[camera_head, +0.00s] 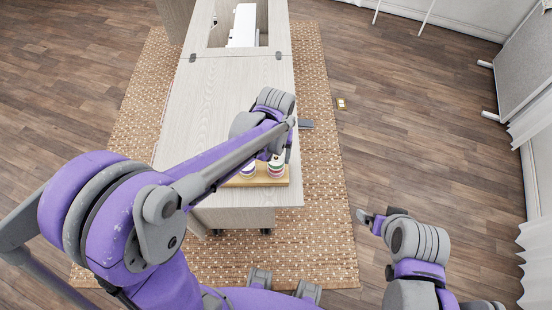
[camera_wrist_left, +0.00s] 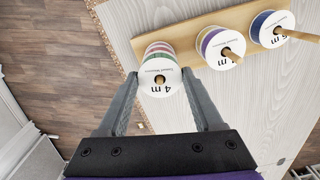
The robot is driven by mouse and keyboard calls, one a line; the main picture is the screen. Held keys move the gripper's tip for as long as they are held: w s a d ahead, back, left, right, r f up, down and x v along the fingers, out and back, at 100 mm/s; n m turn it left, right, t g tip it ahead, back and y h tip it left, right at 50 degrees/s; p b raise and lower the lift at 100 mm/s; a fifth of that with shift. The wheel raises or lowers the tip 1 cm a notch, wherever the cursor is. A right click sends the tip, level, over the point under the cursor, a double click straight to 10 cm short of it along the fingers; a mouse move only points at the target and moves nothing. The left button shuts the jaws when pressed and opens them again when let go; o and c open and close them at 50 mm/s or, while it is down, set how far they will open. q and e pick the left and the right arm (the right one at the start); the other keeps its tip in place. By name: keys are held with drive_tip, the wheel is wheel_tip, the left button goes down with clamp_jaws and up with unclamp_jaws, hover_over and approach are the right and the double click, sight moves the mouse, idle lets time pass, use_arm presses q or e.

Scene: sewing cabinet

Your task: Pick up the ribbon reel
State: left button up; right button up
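A row of ribbon reels stands on pegs on a wooden board (camera_head: 262,181) on the pale cabinet top. In the left wrist view, a reel marked "4 m" (camera_wrist_left: 158,76) with green and pink bands is at the board's end. My left gripper (camera_wrist_left: 160,84) has its two fingers on either side of this reel; whether they touch it is unclear. A purple reel (camera_wrist_left: 221,47) and a blue reel (camera_wrist_left: 270,28) stand farther along the board (camera_wrist_left: 192,38). In the head view, my left arm partly hides the reels. My right gripper (camera_head: 366,216) is off the cabinet's right side, seemingly empty.
The cabinet (camera_head: 215,110) stands on a woven rug (camera_head: 315,80). A white machine (camera_head: 243,25) sits in the opening at its far end. The floor farther right is clear up to a grey panel (camera_head: 525,75).

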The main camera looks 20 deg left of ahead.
use_arm(q)
drive_tip(key=c, duration=0.8)
wheel_tip(320, 180, up, 10)
drive_tip(key=shift+p, duration=0.35)
